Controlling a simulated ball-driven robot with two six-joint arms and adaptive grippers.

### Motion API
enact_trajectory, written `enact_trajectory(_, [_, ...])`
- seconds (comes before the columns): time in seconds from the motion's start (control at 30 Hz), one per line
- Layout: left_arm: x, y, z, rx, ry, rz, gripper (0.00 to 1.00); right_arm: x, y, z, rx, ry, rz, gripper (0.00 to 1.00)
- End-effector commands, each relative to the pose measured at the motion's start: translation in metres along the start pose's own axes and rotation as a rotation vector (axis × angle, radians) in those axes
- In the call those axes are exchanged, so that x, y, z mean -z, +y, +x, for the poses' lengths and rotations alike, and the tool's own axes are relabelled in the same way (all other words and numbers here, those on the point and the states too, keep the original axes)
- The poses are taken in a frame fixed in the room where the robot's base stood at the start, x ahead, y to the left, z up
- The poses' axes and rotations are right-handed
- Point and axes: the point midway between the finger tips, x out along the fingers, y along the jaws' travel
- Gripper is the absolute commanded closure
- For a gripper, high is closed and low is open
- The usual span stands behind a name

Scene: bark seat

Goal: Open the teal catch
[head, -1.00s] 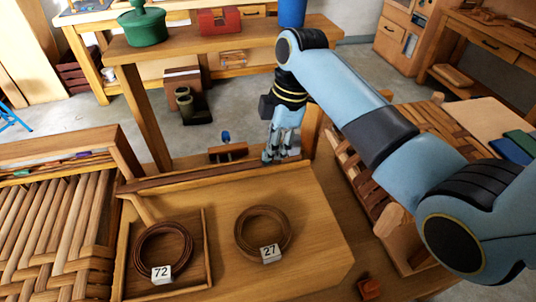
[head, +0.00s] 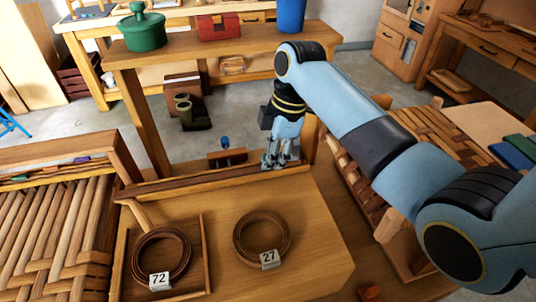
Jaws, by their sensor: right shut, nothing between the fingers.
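My right gripper (head: 272,164) points down at the far edge of the wooden bench board (head: 310,215), by the right end of its raised back strip (head: 200,182). Its fingers are shut with nothing held between them. I cannot make out a teal catch; it may be hidden behind the fingers or too small to tell. A brown wooden block with a blue knob (head: 225,143) stands just left of the gripper, apart from it. My left gripper is out of view.
Two coiled brown strips lie on the board, tagged 72 (head: 159,280) and 27 (head: 269,259). A woven seat (head: 55,230) is at left, another woven piece (head: 425,145) at right under my arm. A green lidded pot (head: 142,28) stands on the shelf behind.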

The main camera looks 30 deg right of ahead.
Motion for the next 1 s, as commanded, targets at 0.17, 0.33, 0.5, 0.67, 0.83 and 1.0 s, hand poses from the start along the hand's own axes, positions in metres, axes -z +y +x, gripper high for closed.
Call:
enact_trajectory(0.17, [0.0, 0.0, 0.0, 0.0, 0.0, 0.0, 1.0, 0.0, 0.0, 0.0, 0.0, 0.0, 0.0, 1.0])
enact_trajectory(0.33, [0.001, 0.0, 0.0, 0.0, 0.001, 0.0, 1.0, 0.0, 0.0, 0.0, 0.0, 0.0, 0.0, 1.0])
enact_trajectory(0.5, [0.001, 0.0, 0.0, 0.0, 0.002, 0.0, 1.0, 0.0, 0.0, 0.0, 0.0, 0.0, 0.0, 1.0])
enact_trajectory(0.67, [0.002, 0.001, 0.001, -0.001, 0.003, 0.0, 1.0, -0.001, 0.0, 0.002, 0.0, 0.0, 0.0, 1.0])
enact_trajectory(0.83, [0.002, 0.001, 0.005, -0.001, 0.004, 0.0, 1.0, -0.002, 0.0, 0.011, 0.002, -0.001, 0.0, 1.0])
enact_trajectory(1.0, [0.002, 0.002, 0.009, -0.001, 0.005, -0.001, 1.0, -0.004, 0.0, 0.02, 0.0, 0.0, 0.001, 1.0])
